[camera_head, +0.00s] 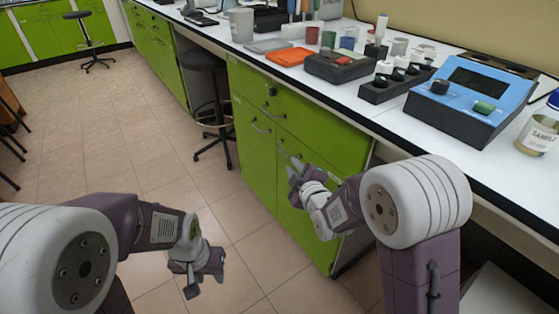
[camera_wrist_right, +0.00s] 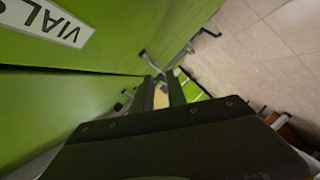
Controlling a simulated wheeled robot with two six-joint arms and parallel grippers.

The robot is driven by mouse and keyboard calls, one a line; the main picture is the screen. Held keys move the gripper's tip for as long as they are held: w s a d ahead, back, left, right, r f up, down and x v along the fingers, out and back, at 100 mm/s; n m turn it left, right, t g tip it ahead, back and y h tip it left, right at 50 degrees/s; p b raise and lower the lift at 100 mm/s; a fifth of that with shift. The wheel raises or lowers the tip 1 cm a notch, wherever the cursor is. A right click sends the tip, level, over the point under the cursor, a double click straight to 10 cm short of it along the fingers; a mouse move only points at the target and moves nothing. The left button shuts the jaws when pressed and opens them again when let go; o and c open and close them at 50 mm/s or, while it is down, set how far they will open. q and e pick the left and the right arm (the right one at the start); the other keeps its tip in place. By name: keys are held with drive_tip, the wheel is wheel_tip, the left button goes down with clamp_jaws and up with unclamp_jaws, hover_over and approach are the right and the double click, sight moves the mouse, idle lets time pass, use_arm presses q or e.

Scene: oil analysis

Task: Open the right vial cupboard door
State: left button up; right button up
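The green vial cupboard (camera_head: 315,140) stands under the white bench, and its doors look closed in the head view. A "VIALS" label (camera_wrist_right: 45,20) shows on the green front in the right wrist view. My right gripper (camera_head: 293,176) is in front of the right door, close to its metal handle (camera_head: 289,152). In the right wrist view, the handle (camera_wrist_right: 190,50) lies at the tips of my right gripper's fingers (camera_wrist_right: 164,88). A gap shows between those fingers; firm contact cannot be made out. My left gripper (camera_head: 205,280) is open and empty above the floor.
The bench top (camera_head: 310,90) carries a blue analyser (camera_head: 470,95), a black vial rack (camera_head: 395,85), an orange tray (camera_head: 289,56) and a sample jar (camera_head: 540,132). A black stool (camera_head: 205,62) stands left of the cupboard. The tiled floor in front is clear.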

sight(284, 152)
drive_tip(key=p+x, duration=0.1)
drive_tip(key=x, duration=0.1)
drive_tip(key=p+x, duration=0.2)
drive_tip(key=r+p+x, duration=0.1)
drive_tip(key=x, duration=0.2)
drive_tip(key=shift+a+p, duration=0.1)
drive_tip(key=shift+p, duration=0.25)
drive_tip(key=shift+w+a+f+b, duration=0.15)
drive_tip(key=shift+w+f+b, duration=0.3)
drive_tip(key=shift+w, duration=0.1)
drive_tip(key=shift+w+a, duration=0.15)
drive_tip(key=shift+w, duration=0.35)
clamp_jaws()
drive_tip(key=shift+s+f, duration=0.1)
drive_tip(key=shift+f, duration=0.05)
